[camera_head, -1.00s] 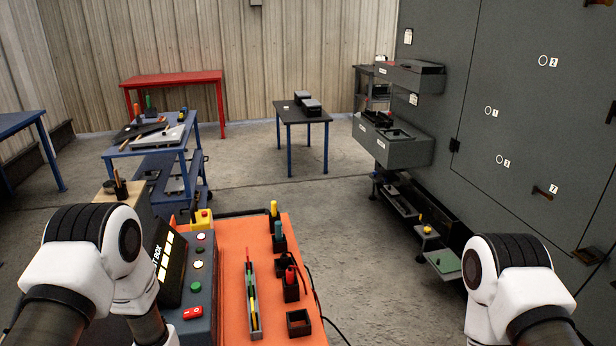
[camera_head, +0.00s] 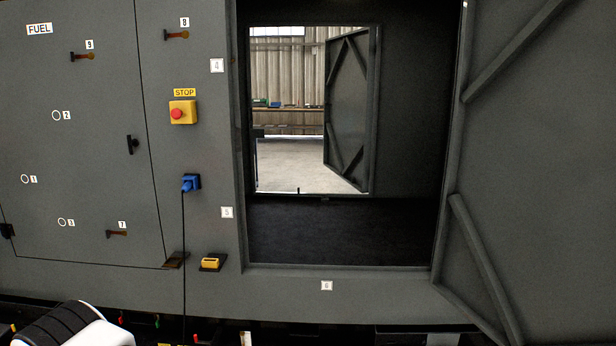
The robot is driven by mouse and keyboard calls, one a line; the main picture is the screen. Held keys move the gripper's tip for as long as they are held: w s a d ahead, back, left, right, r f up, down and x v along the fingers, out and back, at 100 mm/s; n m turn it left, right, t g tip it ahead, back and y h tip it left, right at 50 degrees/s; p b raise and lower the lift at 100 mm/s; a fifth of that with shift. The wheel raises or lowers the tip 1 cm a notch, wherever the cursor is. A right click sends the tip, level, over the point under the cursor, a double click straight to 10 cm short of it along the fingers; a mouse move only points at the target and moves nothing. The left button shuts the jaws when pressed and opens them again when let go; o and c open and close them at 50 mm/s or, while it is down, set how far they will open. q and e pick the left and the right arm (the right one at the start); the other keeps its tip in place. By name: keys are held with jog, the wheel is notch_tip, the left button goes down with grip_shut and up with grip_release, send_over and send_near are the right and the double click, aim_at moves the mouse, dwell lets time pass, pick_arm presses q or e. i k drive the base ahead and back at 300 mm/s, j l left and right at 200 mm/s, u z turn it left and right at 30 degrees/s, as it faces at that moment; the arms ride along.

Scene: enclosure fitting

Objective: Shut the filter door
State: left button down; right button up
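The grey enclosure fills the view. Its near doorway stands open, with a large braced door (camera_head: 550,170) swung out on the right side. Through the dark interior, a second opening at the back shows another braced door (camera_head: 346,110), also standing open. No label reading "filter" shows, so I cannot tell which one is the filter door. A closed panel (camera_head: 80,150) marked FUEL is on the left. Neither gripper is in view; only a white and black link of my arm shows at the bottom left.
A yellow STOP box (camera_head: 183,112) with a red button and a blue plug (camera_head: 191,183) with a hanging cable are left of the doorway. A yellow-topped fitting (camera_head: 210,262) sits lower. The doorway sill (camera_head: 340,268) crosses the front. Small items line the bottom edge.

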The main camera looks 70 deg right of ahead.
aim_at(526, 248)
jog(key=k+l+z, duration=0.4)
jog(key=k+l, duration=0.25)
jog(key=k+l+z, duration=0.35)
jog(key=k+l, duration=0.35)
jog(key=l, duration=0.15)
